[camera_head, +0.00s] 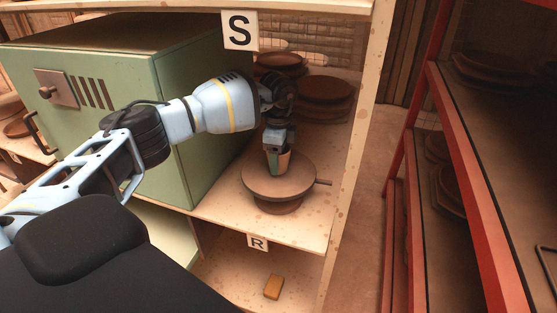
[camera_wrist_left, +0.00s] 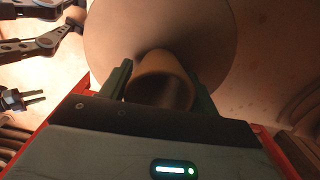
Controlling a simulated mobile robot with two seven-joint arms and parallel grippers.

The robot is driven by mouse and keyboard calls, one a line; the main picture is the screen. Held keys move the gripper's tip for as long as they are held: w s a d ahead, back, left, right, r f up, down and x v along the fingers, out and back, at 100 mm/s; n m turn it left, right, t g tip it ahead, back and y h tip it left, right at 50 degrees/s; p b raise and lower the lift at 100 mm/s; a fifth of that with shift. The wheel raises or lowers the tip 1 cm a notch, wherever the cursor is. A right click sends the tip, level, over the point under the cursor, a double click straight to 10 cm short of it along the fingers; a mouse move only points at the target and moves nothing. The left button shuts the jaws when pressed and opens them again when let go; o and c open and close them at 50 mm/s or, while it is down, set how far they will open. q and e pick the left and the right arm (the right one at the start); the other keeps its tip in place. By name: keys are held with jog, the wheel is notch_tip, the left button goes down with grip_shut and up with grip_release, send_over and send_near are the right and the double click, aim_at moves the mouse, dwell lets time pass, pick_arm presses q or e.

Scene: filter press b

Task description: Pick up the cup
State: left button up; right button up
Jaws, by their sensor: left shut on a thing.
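The cup (camera_head: 283,162) is small and orange-brown and stands at the middle of a round brown turntable (camera_head: 260,188) on the shelf. My left gripper (camera_head: 277,150) reaches down over it from above and is shut on the cup. In the left wrist view the cup (camera_wrist_left: 162,82) shows its open rim and dark inside between the two fingers of my left gripper (camera_wrist_left: 160,85). The round top (camera_wrist_left: 105,40) lies behind it. I cannot tell whether the cup touches the top. My right gripper is not clearly seen in the head view.
A green cabinet (camera_head: 175,120) stands just left of the turntable. Stacked brown discs (camera_head: 325,95) are behind it. A shelf post (camera_head: 365,120) rises on the right, with a red rack (camera_head: 450,150) beyond. A small orange block (camera_head: 273,287) lies on the lower shelf.

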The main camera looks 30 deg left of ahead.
pick_arm(q)
jog(key=shift+r, duration=0.1)
